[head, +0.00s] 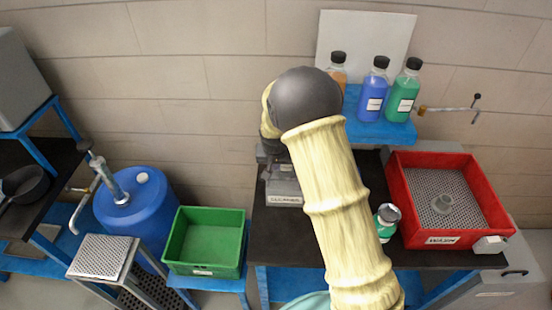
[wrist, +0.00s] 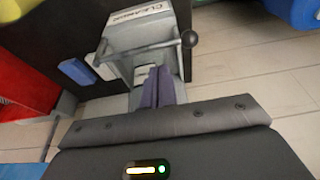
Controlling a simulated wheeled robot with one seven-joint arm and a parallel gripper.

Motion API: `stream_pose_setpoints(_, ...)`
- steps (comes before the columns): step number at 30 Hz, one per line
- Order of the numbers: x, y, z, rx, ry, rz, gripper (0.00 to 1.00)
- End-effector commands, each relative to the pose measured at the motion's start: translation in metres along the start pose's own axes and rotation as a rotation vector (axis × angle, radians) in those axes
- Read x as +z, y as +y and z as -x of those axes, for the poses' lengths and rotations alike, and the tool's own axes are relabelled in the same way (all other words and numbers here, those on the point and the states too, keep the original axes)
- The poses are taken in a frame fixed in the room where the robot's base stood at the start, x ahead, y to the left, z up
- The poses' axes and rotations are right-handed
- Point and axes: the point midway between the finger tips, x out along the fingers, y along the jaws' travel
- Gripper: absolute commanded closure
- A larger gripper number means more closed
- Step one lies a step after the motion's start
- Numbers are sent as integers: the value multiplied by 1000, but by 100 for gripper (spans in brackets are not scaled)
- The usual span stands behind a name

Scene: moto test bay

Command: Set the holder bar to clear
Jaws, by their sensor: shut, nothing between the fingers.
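A grey labelled box (wrist: 125,65) stands at the edge of a dark bench in the wrist view. The holder bar (wrist: 150,46) is a thin grey bar with a dark ball knob (wrist: 190,38) at its right end, lying across the box. My gripper (wrist: 160,72) has its two purple-grey fingers together and empty, with the tips close to the bar near its middle. I cannot tell whether they touch it. In the head view the box (head: 284,190) shows only in part beside my arm, which hides my gripper and the bar.
A red tray (head: 397,190) with a perforated floor and a green-labelled jar (head: 386,222) are on the bench right of my arm. Bottles (head: 371,95) stand on a blue shelf (head: 380,131). A green bin (head: 205,262) and a blue drum (head: 140,215) are at left.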

Motion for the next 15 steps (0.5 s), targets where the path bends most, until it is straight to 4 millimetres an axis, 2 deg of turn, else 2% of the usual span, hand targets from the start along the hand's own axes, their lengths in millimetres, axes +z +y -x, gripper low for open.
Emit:
stream_pose_setpoints(9, 0, 1, -39, 2, -2, -1, 100)
stream_pose_setpoints(15, 0, 0, -52, 0, 0, 0, 100)
